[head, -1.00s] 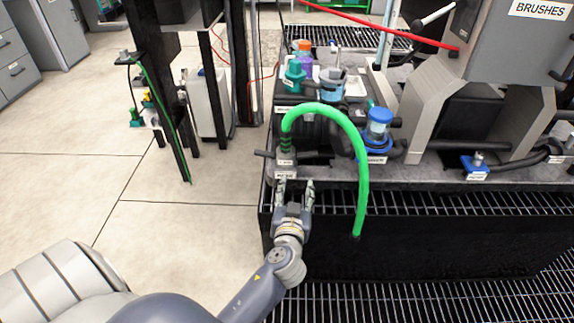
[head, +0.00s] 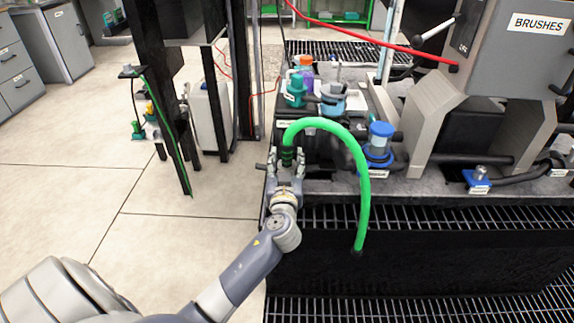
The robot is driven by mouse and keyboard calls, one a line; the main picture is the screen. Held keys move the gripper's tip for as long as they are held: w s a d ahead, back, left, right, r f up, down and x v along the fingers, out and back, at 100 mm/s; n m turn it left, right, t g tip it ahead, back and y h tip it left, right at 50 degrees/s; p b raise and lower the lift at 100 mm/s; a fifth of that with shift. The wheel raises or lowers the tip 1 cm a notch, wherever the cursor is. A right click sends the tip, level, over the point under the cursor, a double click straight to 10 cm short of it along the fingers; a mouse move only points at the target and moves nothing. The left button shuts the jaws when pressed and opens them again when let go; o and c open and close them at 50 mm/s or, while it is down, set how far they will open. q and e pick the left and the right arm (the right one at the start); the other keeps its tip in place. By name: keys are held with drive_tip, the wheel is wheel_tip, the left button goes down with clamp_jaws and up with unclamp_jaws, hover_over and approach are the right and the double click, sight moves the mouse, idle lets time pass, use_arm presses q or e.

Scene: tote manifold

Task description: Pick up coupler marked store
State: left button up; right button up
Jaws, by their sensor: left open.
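A bright green hose (head: 350,150) arches up from a dark ribbed coupler end (head: 287,157) at the bench's left front, and its free end hangs over the front edge. My left gripper (head: 287,164) is open, its two fingers upright on either side of this coupler end. I cannot tell whether they touch it. A blue-capped fitting (head: 380,140) stands to the right with a small label at its base. Another blue fitting (head: 480,177) with a label is further right. The small labels are too small to read, so I cannot tell which one says store. My right gripper is not in view.
A teal fitting (head: 296,91), an orange cap (head: 306,61) and a light-blue cup (head: 333,98) stand behind the hose. A grey box marked BRUSHES (head: 500,50) is at the right. A black post (head: 178,130) stands left of the bench. Open floor (head: 70,185) is at the left.

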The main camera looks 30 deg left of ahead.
use_arm(q)
drive_tip(key=shift+w+a, duration=0.25)
drive_tip(key=shift+w, duration=0.3)
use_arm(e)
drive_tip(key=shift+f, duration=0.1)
use_arm(q)
clamp_jaws()
drive_tip(key=shift+r, duration=0.15)
